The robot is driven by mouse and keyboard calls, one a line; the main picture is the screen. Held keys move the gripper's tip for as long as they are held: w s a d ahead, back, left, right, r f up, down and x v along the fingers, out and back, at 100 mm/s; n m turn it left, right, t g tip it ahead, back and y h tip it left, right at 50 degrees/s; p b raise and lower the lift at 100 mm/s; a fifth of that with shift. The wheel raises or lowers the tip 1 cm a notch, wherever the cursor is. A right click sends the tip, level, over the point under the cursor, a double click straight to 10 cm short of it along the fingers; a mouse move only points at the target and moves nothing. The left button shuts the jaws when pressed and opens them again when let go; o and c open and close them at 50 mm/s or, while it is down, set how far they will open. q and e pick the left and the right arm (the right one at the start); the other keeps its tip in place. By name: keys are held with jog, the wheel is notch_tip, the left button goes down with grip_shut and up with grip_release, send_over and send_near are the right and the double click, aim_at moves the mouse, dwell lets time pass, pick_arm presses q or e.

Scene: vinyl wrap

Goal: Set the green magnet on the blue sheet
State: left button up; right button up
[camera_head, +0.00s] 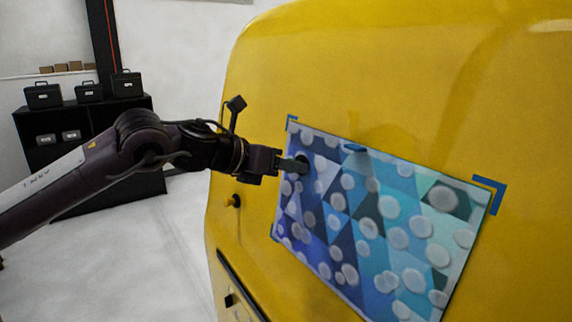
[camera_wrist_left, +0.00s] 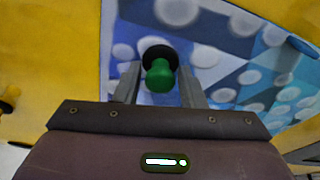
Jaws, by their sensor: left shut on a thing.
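The blue sheet (camera_head: 385,225), patterned with blue triangles and pale dots, lies against the yellow panel, and it fills much of the left wrist view (camera_wrist_left: 225,45). My left gripper (camera_head: 297,165) is at the sheet's upper left part, its fingers pointing at it. It is shut on the green magnet (camera_wrist_left: 160,76), whose green knob sits between the fingers. The magnet's black round base (camera_wrist_left: 158,52) faces the sheet; I cannot tell for sure whether it touches. In the head view the fingers hide the green knob. My right gripper is not in view.
Blue corner marks sit on the yellow panel (camera_head: 400,80) at the sheet's upper left and upper right (camera_head: 490,192). A small blue piece (camera_head: 355,148) stands out at the sheet's top edge. A black cabinet (camera_head: 70,125) with black cases stands behind at the left.

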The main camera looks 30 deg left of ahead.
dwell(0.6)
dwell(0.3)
pick_arm(q)
jog(key=o, duration=1.2)
jog(key=shift+w, duration=0.1)
jog(key=shift+c, duration=0.2)
jog(key=b+v, duration=0.7)
jog(key=shift+s+r, duration=0.15)
jog(key=shift+s, duration=0.2)
jog(key=shift+a, duration=0.1)
